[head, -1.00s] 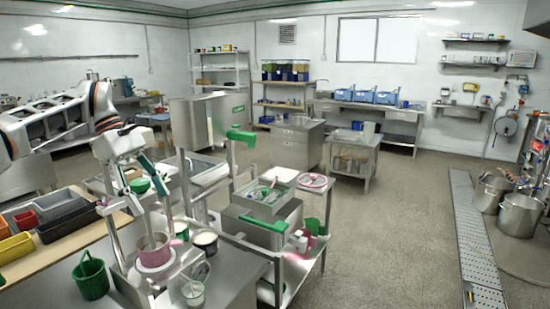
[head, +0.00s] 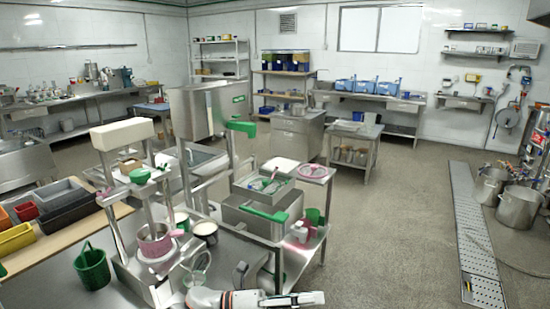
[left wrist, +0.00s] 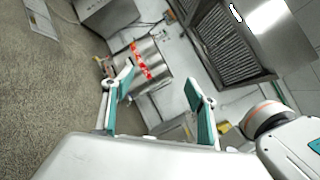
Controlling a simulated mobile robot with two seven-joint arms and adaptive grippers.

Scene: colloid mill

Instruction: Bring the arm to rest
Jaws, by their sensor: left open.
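My left arm (head: 235,299) is at the bottom edge of the head view, low in front of the steel bench; only a white part with an orange band and a grey piece show. The left gripper (left wrist: 162,80) is seen in the left wrist view with its two teal-padded fingers spread apart and nothing between them. The mill (head: 125,135), with a white head, stands on the bench, with a green funnel (head: 139,176) and a pink-rimmed bowl (head: 154,239). My right gripper is not seen.
A green basket (head: 92,268) and several coloured bins (head: 16,239) stand at the left. A steel cart (head: 300,262) stands right of the bench. Large pots (head: 520,207) stand at the far right beside a floor drain (head: 475,230). The middle floor is clear.

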